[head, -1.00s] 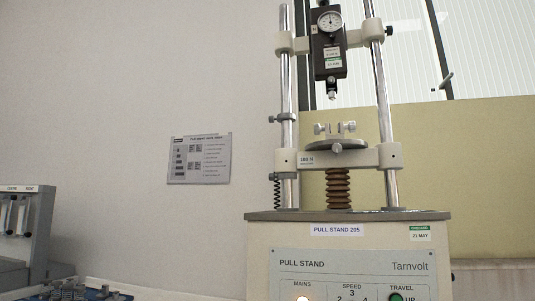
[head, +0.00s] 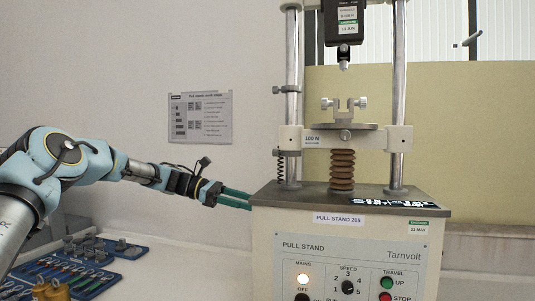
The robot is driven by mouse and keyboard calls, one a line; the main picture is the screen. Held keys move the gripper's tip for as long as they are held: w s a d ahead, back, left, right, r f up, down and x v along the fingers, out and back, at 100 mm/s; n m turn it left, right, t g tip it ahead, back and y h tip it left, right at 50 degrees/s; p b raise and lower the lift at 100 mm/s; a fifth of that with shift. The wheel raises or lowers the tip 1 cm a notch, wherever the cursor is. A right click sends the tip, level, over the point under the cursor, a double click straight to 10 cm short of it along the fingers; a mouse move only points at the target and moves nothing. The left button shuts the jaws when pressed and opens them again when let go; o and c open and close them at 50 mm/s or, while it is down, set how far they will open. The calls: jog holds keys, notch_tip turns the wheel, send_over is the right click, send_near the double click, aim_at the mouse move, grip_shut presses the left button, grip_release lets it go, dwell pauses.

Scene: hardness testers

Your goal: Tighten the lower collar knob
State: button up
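The pull stand (head: 345,245) stands right of centre in the head view, with two chrome columns. On the left column a small grey collar with a side knob (head: 278,90) sits well above the crosshead (head: 365,138). A second small knob-like part (head: 275,152) shows at the crosshead's lower left, just above a dark spring (head: 281,170); it is too small to tell whether it is the lower collar knob. My gripper (head: 248,203) comes from the left, with teal fingers by the base's upper left edge, below that part. Its tips are not clearly separable, and no held object shows.
A blue tray of tools and fittings (head: 125,249) lies on the bench at lower left, with brass pieces (head: 52,290) in front. A printed sheet (head: 200,118) hangs on the wall. The bench between tray and stand looks clear.

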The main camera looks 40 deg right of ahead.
aim_at(273, 153)
jog(key=w+r+g+h, duration=0.2)
jog(key=w+r+g, duration=0.3)
jog(key=r+g, duration=0.3)
jog(key=shift+n+t, duration=0.3)
jog(key=shift+t, duration=0.1)
jog(key=p+x, duration=0.1)
jog(key=x, duration=0.2)
jog(key=p+x, duration=0.1)
jog(key=x, duration=0.5)
jog(key=shift+d+r+p, duration=0.2)
jog(key=shift+r+p, duration=0.2)
jog(key=shift+r, duration=0.05)
jog(key=shift+s+d+r, duration=0.15)
jog(key=shift+s+d, duration=0.3)
jog(key=shift+s, duration=0.05)
grip_shut()
